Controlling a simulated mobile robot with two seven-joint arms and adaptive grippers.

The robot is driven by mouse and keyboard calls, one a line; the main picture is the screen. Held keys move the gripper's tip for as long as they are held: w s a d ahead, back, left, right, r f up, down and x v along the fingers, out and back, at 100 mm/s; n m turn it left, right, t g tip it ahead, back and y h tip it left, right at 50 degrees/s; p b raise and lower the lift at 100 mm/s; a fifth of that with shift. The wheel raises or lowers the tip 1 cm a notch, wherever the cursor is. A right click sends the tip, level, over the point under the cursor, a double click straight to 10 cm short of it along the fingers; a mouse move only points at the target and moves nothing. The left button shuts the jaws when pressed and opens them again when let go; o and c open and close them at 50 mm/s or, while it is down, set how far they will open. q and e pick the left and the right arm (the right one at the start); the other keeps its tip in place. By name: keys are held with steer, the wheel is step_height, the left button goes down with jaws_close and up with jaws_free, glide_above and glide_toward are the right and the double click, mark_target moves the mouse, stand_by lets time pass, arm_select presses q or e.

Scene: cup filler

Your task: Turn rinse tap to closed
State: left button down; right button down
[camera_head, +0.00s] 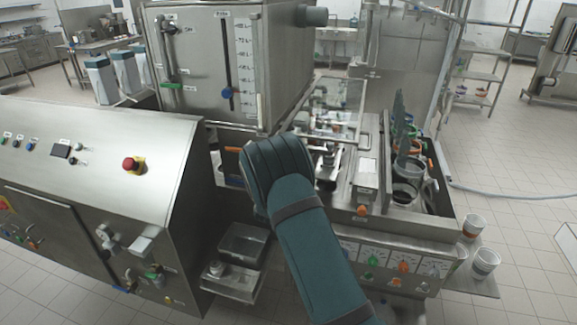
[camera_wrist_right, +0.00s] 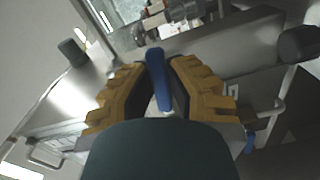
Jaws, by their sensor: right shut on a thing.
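In the right wrist view, my right gripper (camera_wrist_right: 160,88) has its two yellow-brown ridged fingers on either side of a blue tap handle (camera_wrist_right: 155,62), shut on it. The handle's upper end sticks out above the fingers. In the head view my dark teal right arm (camera_head: 305,235) reaches up to the machine below the steel tank, and its wrist hides the gripped handle and most of the gripper. A small orange-yellow piece shows just left of the wrist. My left gripper is not in view.
A control cabinet with a red emergency button (camera_head: 134,164) stands left.

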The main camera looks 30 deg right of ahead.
steer(key=shift+r+n+p, duration=0.45)
steer(key=shift+n+p, duration=0.3)
steer(key=shift+n, duration=0.45)
steer(key=c, duration=1)
jaws_free()
steer(key=shift+o, duration=0.2)
steer(key=shift+f, duration=0.1)
steer(key=v, duration=1.2)
